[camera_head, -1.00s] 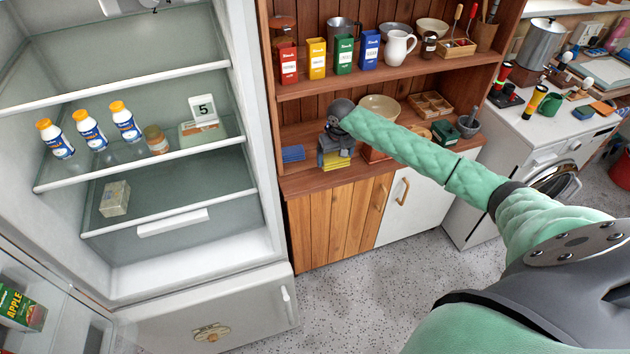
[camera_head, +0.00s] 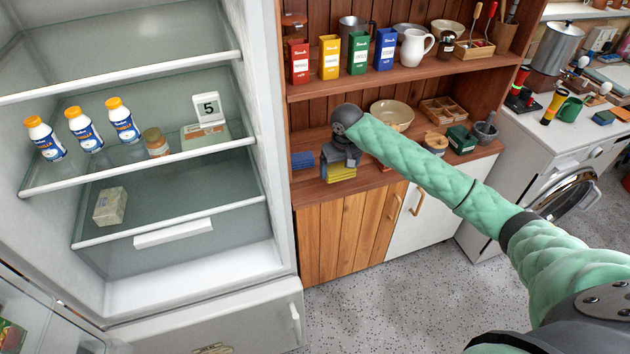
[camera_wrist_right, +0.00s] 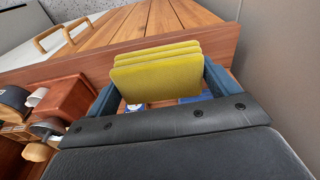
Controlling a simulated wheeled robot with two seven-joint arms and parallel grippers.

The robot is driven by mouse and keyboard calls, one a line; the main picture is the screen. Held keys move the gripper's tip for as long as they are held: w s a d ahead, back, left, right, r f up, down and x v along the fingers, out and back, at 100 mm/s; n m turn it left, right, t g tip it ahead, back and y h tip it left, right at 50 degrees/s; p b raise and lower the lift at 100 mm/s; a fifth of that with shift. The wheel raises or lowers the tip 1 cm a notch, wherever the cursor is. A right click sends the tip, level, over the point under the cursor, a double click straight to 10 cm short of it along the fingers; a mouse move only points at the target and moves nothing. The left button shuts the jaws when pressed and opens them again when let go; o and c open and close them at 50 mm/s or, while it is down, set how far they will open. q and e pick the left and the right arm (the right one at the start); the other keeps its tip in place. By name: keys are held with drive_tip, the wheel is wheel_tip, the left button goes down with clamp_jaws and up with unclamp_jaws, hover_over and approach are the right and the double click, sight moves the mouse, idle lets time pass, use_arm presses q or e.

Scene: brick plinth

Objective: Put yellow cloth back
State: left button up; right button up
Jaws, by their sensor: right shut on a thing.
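The yellow cloth (camera_head: 341,174) is a folded stack at the front edge of the wooden cabinet's counter in the head view. My right gripper (camera_head: 340,165) reaches down over it from the right and is shut on it. In the right wrist view the yellow cloth (camera_wrist_right: 157,72) sits between the two blue-grey fingers of my right gripper (camera_wrist_right: 160,85). I cannot tell whether the cloth touches the counter. A folded blue cloth (camera_head: 302,160) lies on the counter just left of it. My left gripper is not in view.
The open fridge (camera_head: 150,262) stands at the left with bottles and boxes on its shelves. Behind the gripper, the counter holds a bowl (camera_head: 392,114), a wooden divided tray (camera_head: 445,109) and a green box (camera_head: 461,139). Colored tins (camera_head: 358,53) stand on the shelf above.

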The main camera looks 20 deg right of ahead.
drive_tip(key=p, duration=0.3)
hover_over(313, 185)
drive_tip(key=f, duration=0.5)
drive_tip(key=shift+s+f, duration=0.1)
drive_tip(key=shift+s, duration=0.2)
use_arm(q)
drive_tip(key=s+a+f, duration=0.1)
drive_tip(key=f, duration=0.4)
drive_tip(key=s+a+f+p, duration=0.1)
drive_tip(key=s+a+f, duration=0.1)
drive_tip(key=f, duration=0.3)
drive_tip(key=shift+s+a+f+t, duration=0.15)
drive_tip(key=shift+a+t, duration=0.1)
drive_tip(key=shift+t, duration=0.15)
use_arm(e)
drive_tip(key=shift+f, duration=2.05)
drive_tip(key=o, duration=0.7)
drive_tip(key=shift+f, duration=0.1)
drive_tip(key=shift+o, duration=0.2)
